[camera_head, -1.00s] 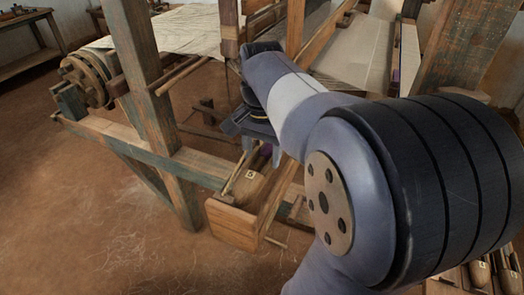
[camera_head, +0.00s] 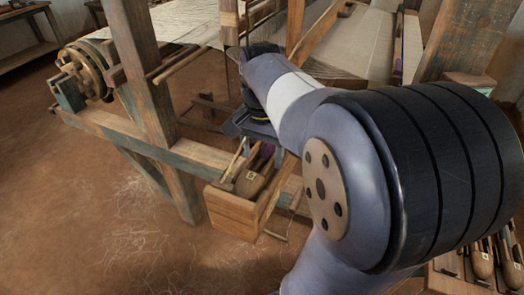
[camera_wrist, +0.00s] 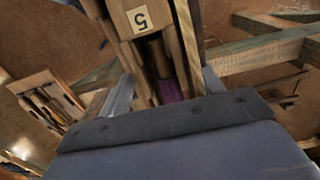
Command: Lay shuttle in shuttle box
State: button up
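My gripper (camera_head: 261,150) is just above and behind the shuttle's visible end. In the wrist view its two fingers (camera_wrist: 165,88) stand apart on either side of the shuttle, with gaps beside it, so it looks open. My arm hides the far part of the box.
A tray of several other shuttles (camera_head: 482,262) is at the lower right. Loom posts (camera_head: 150,110) and a low green-brown beam (camera_head: 120,137) stand left of the box. The floor at the left front is clear.

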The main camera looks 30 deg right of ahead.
jog(key=shift+o, duration=1.4)
notch_tip(320, 180, up, 8)
jog(key=p, duration=0.7)
jog(key=shift+f, duration=0.15)
notch_tip(320, 180, down, 8)
jog(key=b, duration=0.7)
jog(key=shift+r+p, duration=0.3)
jog(key=shift+r, duration=0.3)
jog(key=shift+f, duration=0.1)
